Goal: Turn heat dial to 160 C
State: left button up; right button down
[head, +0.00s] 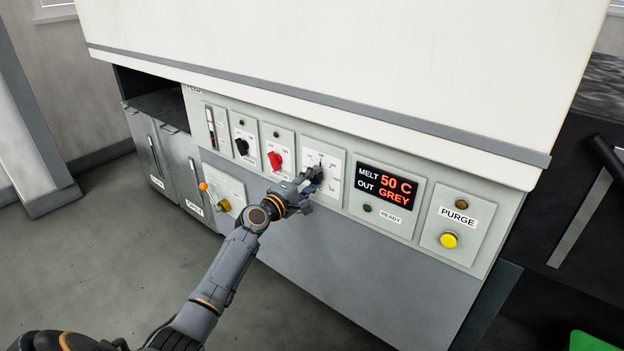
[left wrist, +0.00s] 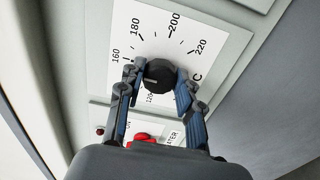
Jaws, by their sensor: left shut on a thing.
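The heat dial (left wrist: 160,75) is a black round knob on a white scale plate (left wrist: 205,22); 160, 180, 200 and 220 are readable, and 120 is partly visible. Its pale pointer mark faces left and slightly down in the left wrist view, between 120 and 160; the finger hides the scale there. My left gripper (left wrist: 155,85) is shut on the knob, one finger on each side. In the head view my left gripper (head: 312,178) covers the knob, in front of the dial plate (head: 335,158). My right gripper is not in view.
The display (head: 385,186) reads MELT 50 C, OUT GREY, above a dark green READY lamp (head: 367,208). Left of the dial are a red knob (head: 275,160) and a black knob (head: 241,146). A yellow PURGE button (head: 448,240) is at right. The floor at left is clear.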

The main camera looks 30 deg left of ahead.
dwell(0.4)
pick_arm(q)
jog(key=o, duration=1.1)
jog(key=shift+o, duration=0.2)
jog(key=shift+s, duration=0.1)
jog(key=shift+s+f, duration=0.1)
jog(key=shift+s, duration=0.15)
jog(key=s+a, duration=0.1)
jog(key=s, duration=1)
jog(key=shift+s, duration=0.2)
